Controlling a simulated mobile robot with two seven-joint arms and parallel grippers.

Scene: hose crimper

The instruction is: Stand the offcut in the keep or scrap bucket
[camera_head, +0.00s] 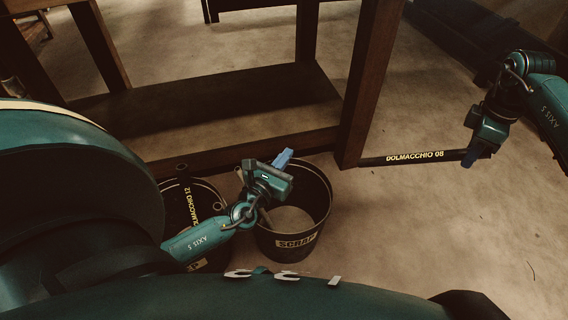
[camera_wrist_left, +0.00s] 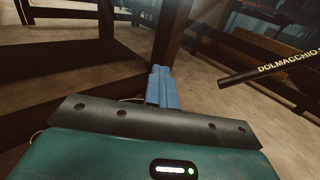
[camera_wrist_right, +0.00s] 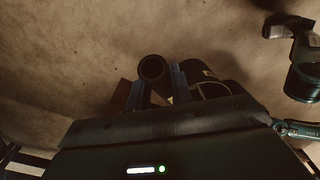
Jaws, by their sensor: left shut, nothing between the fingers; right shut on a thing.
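The offcut is a black hose piece (camera_head: 415,157) with yellow lettering "DOLMACCHIO 08". It is roughly level, in the air to the right of the buckets. My right gripper (camera_head: 472,157) is shut on its right end. In the right wrist view the hose's round open end (camera_wrist_right: 152,68) shows between the blue fingers. The hose also shows in the left wrist view (camera_wrist_left: 270,71). The scrap bucket (camera_head: 298,246) is black with a yellow "SCRAP" label. A second black bucket (camera_head: 216,254) stands left of it, its label mostly hidden. My left gripper (camera_head: 283,158) is shut and empty above the scrap bucket.
A hose piece (camera_head: 190,205) lettered "DOLMACCHIO 12" stands in the left bucket, with other hose ends. A dark wooden bench frame (camera_head: 370,80) rises behind the buckets, its post close to the hose's left end. The floor (camera_head: 420,230) at the right is clear.

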